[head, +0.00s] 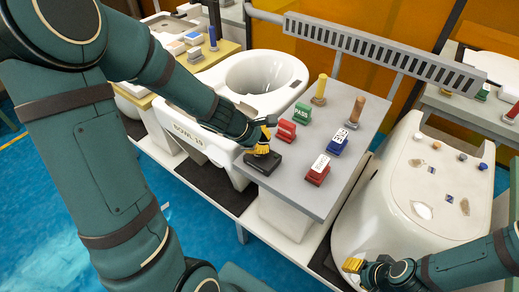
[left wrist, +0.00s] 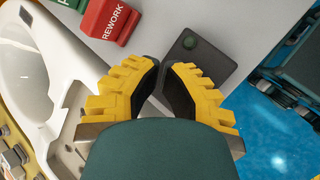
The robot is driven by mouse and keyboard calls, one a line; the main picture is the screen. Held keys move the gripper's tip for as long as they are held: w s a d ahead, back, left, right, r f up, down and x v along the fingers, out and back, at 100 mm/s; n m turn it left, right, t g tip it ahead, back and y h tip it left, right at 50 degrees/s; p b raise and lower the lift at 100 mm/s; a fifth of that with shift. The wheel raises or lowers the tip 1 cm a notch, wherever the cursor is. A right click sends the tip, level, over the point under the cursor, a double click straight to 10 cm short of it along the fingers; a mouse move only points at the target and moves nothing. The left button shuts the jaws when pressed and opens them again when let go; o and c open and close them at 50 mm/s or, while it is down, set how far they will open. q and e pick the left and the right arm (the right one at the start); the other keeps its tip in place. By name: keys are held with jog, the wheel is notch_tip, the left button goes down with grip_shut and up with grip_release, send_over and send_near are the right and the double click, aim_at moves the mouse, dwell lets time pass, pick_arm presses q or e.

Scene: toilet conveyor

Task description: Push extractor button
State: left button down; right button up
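A dark flat box with a round green button (left wrist: 190,42) on top is the likely extractor button. It also shows in the head view as a black box (head: 262,163) at the near left corner of the grey table. My left gripper (head: 262,148) is over this box; its yellow fingers hide part of it. In the left wrist view the left fingertips (left wrist: 162,64) are almost together with nothing between them, just beside the green button. I cannot tell whether they touch the box. My right gripper (head: 353,265) is at the lower right, away from the box, partly hidden.
Red, green and blue labelled blocks (head: 317,170) and two upright handles (head: 320,88) stand on the grey table (head: 290,190). A white toilet bowl (head: 262,73) is behind on the left. A white toilet part (head: 410,190) with small pieces stands on the right.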

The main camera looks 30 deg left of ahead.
pick_arm(q)
notch_tip(320, 180, up, 6)
jog(key=p, duration=0.6)
dwell(0.4)
